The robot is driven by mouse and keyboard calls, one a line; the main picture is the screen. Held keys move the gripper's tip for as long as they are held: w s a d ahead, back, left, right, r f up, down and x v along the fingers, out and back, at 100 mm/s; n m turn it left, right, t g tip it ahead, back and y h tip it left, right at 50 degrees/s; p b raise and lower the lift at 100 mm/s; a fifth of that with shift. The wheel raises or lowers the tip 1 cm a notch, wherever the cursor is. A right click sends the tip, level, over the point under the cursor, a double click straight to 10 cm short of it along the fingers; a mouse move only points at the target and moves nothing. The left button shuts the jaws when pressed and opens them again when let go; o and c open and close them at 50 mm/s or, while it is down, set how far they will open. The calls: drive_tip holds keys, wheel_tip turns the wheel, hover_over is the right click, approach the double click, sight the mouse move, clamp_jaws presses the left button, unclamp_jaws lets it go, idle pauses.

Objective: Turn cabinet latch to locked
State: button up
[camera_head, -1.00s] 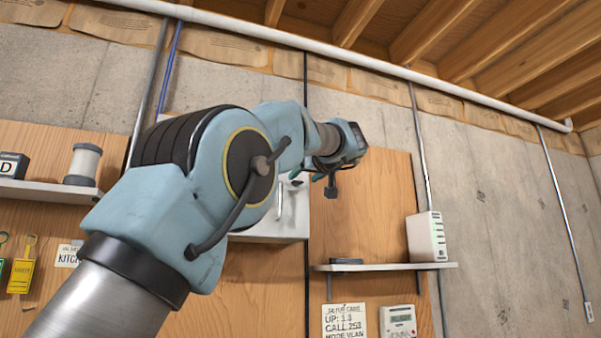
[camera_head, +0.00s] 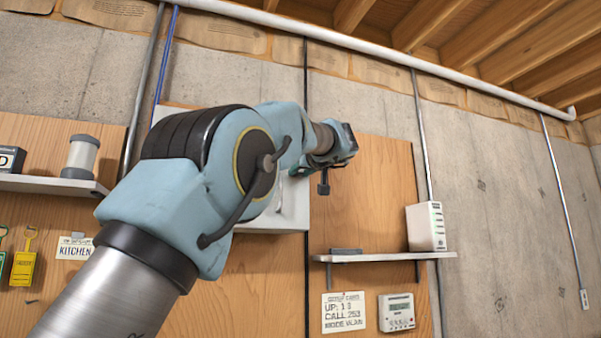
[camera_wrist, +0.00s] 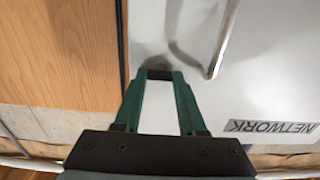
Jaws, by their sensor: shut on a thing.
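The white cabinet (camera_wrist: 275,80) fills the right of the wrist view, with an upside-down NETWORK label (camera_wrist: 270,127) and a bent metal handle (camera_wrist: 225,40). My gripper (camera_wrist: 158,75) has green fingers that reach the cabinet face near its edge, left of the handle. It is shut on a small dark piece between the fingertips, which I take for the cabinet latch (camera_wrist: 159,74). The latch's turn position cannot be read. In the head view my arm covers most of the cabinet (camera_head: 294,212), and the latch is hidden.
Wooden backing (camera_wrist: 60,50) lies beside the cabinet. In the head view a shelf (camera_head: 385,257) with a white box (camera_head: 426,227) stands right of the cabinet. Another shelf (camera_head: 50,185) is at the left. A notice card (camera_head: 344,312) and a small meter (camera_head: 397,312) hang below the right shelf.

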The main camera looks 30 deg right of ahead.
clamp_jaws()
drive_tip(key=shift+m, duration=0.4)
drive_tip(key=m+b, duration=0.1)
drive_tip(key=m, duration=0.1)
drive_tip(key=shift+m, duration=0.4)
drive_tip(key=m, duration=0.3)
drive_tip(key=shift+m, duration=0.3)
drive_tip(key=m, duration=0.5)
drive_tip(key=m+p, duration=0.1)
drive_tip(key=m, duration=0.4)
drive_tip(key=shift+m, duration=0.4)
drive_tip(key=o, duration=0.7)
unclamp_jaws()
